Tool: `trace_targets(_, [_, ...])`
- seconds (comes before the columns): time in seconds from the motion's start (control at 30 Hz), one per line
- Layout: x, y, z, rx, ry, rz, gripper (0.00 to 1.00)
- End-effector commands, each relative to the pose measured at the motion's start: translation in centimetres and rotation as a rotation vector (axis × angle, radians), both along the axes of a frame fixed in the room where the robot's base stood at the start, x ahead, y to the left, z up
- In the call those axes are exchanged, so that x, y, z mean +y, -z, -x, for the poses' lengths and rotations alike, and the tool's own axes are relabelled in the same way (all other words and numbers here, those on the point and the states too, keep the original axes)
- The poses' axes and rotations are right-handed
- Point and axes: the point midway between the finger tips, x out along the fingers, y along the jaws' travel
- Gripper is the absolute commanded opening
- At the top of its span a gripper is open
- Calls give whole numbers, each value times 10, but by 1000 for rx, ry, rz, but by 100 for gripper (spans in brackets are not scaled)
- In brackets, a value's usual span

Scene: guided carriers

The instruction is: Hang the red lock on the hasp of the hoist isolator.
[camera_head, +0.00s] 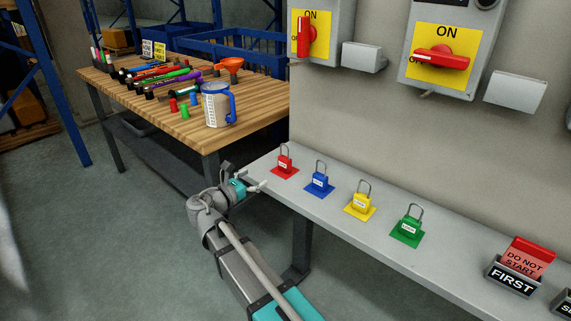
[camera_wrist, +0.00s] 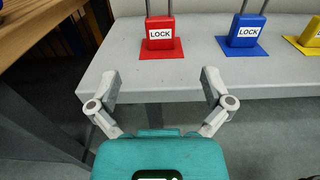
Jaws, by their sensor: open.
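The red lock (camera_head: 284,163) stands upright on a red mat at the left end of the grey shelf (camera_head: 335,208), its shackle up. It also shows in the wrist view (camera_wrist: 160,35), beyond my fingertips and between their lines. My gripper (camera_head: 257,182) is open and empty in front of the shelf's left end; its spread fingers also show in the wrist view (camera_wrist: 160,88), apart from the lock. On the wall above are two isolators with red handles on yellow plates: a left one (camera_head: 308,35) and a right one (camera_head: 443,52). I cannot tell which is the hoist isolator.
Blue (camera_head: 320,183), yellow (camera_head: 360,205) and green (camera_head: 407,231) locks stand in a row to the right. Tag holders (camera_head: 513,280) sit further right. A wooden workbench (camera_head: 185,125) with a mug (camera_head: 217,106) and tools is behind left. Open floor lies to the left.

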Motion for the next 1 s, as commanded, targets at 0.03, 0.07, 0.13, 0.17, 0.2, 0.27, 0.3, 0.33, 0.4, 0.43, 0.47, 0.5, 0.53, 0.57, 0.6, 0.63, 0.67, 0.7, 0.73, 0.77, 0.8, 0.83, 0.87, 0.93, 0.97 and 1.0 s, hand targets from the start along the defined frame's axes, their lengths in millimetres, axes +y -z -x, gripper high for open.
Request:
trace_targets(0.03, [-2, 0, -3, 0, 2, 0, 100])
trace_targets(0.07, [-4, 0, -5, 0, 2, 0, 100])
trace_targets(0.13, [-8, 0, -11, -1, 3, -1, 100])
trace_targets(0.17, [-11, 0, -14, 0, 3, -1, 100])
trace_targets(0.2, [-14, 0, -18, 0, 4, -1, 100])
trace_targets(0.27, [-19, 0, -24, 0, 4, -1, 100])
trace_targets(0.3, [-23, 0, -29, 0, 5, -1, 100])
trace_targets(0.33, [-25, 0, -33, 0, 4, -1, 100])
trace_targets(0.4, [-31, 0, -40, 0, 5, -1, 100])
trace_targets(0.43, [-34, 0, -44, 0, 5, -1, 100])
trace_targets(0.47, [-37, 0, -47, 0, 5, -1, 100])
trace_targets(0.5, [-40, 0, -51, 0, 4, -1, 100])
trace_targets(0.53, [-42, 0, -54, 0, 4, -1, 100])
trace_targets(0.57, [-44, 0, -57, 0, 4, -1, 100])
trace_targets(0.6, [-46, 0, -60, 0, 4, -1, 100])
trace_targets(0.63, [-48, 0, -61, 0, 4, -1, 100])
trace_targets(0.67, [-49, 0, -63, 0, 4, -1, 100])
trace_targets(0.7, [-51, 0, -65, 0, 4, -1, 100])
trace_targets(0.73, [-51, 0, -66, 0, 3, -1, 100])
trace_targets(0.77, [-52, 0, -66, 0, 3, -1, 100])
trace_targets(0.8, [-52, 0, -67, 0, 3, -1, 100])
trace_targets(0.83, [-53, 0, -67, 0, 3, -1, 100])
trace_targets(0.87, [-53, 0, -67, 0, 3, -1, 100])
trace_targets(0.93, [-53, 0, -67, 0, 3, -1, 100])
trace_targets(0.97, [-53, 0, -67, 0, 3, -1, 100])
trace_targets(1.0, [-53, 0, -67, 0, 3, -1, 100])
